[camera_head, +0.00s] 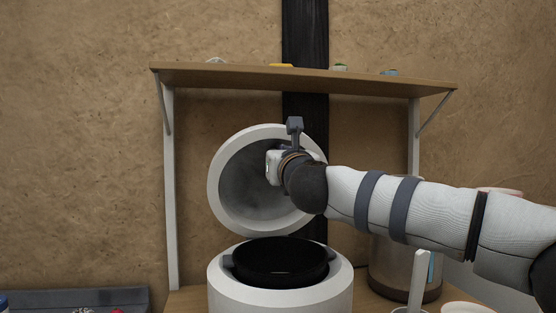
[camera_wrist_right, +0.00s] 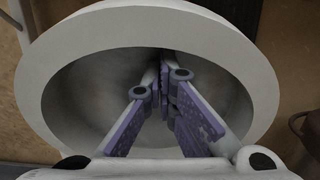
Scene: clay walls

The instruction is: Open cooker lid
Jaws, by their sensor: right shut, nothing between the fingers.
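The white cooker (camera_head: 280,296) stands on the counter with a black inner pot (camera_head: 280,262) in it. Its round lid (camera_head: 228,203) stands raised, tilted up behind the pot, with its hollow grey inside facing me. My right gripper (camera_head: 270,167) is in front of the lid's inside, and my right arm comes in from the right. In the right wrist view the lid (camera_wrist_right: 60,55) fills most of the picture and the right gripper (camera_wrist_right: 166,100) points into its hollow, fingers together and empty. I cannot tell whether the fingertips touch the lid. My left gripper is not in view.
A wooden shelf (camera_head: 300,79) on white brackets hangs above the lid, with small items on top. A large brownish container (camera_head: 392,272) stands right of the cooker, partly behind my arm. A dark tray (camera_head: 75,300) lies at the lower left.

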